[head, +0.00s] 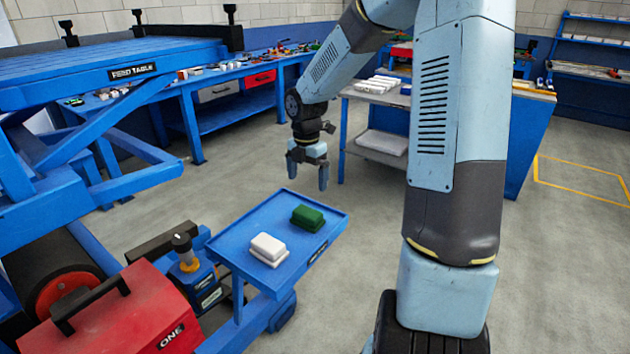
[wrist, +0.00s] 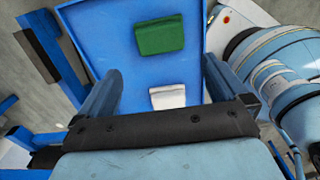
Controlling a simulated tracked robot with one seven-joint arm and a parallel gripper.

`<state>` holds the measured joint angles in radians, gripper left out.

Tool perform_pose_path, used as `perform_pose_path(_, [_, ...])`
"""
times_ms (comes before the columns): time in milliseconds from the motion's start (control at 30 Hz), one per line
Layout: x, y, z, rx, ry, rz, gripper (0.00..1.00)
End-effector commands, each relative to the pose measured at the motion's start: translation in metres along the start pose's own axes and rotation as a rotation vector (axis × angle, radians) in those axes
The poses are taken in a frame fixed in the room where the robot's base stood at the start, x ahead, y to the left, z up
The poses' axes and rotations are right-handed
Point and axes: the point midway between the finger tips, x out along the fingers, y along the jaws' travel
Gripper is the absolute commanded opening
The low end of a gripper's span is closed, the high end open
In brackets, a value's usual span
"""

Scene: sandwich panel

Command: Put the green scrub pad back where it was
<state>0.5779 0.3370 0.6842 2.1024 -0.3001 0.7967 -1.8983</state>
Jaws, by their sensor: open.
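The green scrub pad (head: 307,218) lies on the blue tray (head: 231,230), toward its right side. It also shows in the wrist view (wrist: 160,36), near the top of the tray. A white pad-like block (head: 268,249) sits on the same tray, to the left of and nearer than the green pad; it shows in the wrist view too (wrist: 168,96). My gripper (head: 308,176) hangs above and beyond the tray's far edge, fingers pointing down. It is open and empty, apart from both pads.
A red case (head: 155,318) stands at lower left, near the tray. A blue lift table (head: 110,62) fills the upper left. Blue workbenches (head: 235,78) line the back. Grey floor (head: 240,170) behind the tray is clear.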

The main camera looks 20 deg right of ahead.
Motion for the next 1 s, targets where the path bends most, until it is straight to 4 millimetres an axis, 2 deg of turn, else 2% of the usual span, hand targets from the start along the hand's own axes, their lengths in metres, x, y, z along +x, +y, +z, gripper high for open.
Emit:
perform_pose_path(167, [-0.02, -0.011, -0.009, 0.122, -0.046, -0.004, 1.0])
perform_pose_path(367, [-0.06, -0.036, -0.027, 0.417, -0.128, 0.019, 1.0])
perform_pose_path(700, [-0.124, -0.088, -0.066, 0.948, -0.199, 0.155, 1.0])
perform_pose_path(1000, [-0.169, -0.14, -0.104, 1.413, -0.14, 0.33, 1.0])
